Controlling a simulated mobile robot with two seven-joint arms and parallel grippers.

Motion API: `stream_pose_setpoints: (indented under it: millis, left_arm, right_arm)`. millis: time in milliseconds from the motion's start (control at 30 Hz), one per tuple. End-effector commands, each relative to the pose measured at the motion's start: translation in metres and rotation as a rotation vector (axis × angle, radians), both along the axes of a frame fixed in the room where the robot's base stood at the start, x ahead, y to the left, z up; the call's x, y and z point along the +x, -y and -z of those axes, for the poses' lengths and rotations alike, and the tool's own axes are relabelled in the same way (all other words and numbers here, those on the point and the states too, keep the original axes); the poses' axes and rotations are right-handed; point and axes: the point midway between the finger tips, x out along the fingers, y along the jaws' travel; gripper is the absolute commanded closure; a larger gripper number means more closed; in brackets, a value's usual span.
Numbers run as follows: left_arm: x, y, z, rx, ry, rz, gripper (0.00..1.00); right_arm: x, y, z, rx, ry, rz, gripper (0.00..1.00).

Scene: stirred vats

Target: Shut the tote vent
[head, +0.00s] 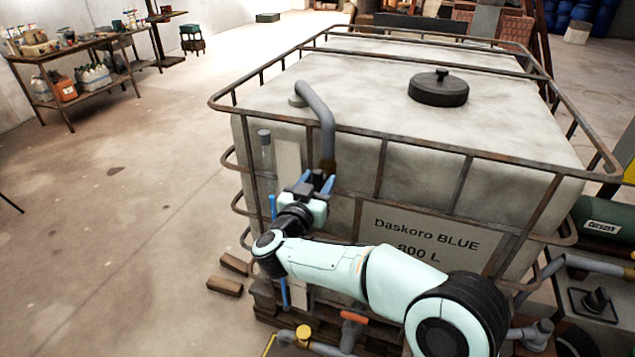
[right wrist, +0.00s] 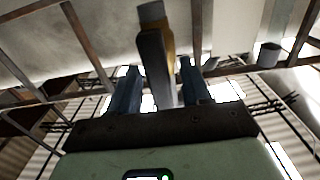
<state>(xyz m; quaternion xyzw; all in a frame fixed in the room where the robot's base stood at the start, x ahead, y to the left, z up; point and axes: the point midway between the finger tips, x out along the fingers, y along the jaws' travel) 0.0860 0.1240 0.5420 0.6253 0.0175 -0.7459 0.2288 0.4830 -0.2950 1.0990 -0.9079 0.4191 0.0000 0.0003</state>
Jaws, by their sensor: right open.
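A large pale tote (head: 300,75) in a rusty metal cage carries a sign reading "Daskoro BLUE 800 L" (head: 420,240). A grey bent vent pipe (head: 322,112) comes out of its top near the left corner, passes over the rim and ends at a brass fitting (head: 328,165). My right gripper (head: 319,182) is just below that end, its blue fingers pointing up. In the right wrist view a grey bar (right wrist: 155,62) with the brass fitting (right wrist: 180,50) behind it stands between the open fingers (right wrist: 159,70), with gaps on both sides. My left gripper is out of view.
Cage bars (head: 381,168) run close beside my right gripper. A black lid (head: 438,88) sits on the tote top. A blue tube (head: 284,285) and an orange-handled valve (head: 354,317) are lower down. Open floor (head: 130,210) lies to the left.

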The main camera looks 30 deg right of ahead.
Motion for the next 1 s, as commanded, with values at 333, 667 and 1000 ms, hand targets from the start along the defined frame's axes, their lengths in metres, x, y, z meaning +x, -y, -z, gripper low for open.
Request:
stream_pose_setpoints:
  millis: [333,667,1000]
  left_arm:
    - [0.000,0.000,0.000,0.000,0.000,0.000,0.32]
    - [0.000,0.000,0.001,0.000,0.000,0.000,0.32]
    - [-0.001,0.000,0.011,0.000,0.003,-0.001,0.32]
  right_arm:
    - [0.000,0.000,0.000,-0.001,-0.001,-0.001,0.85]
    - [0.000,0.000,0.001,0.009,0.011,-0.001,1.00]
    - [-0.001,0.001,0.002,0.119,0.140,-0.001,1.00]
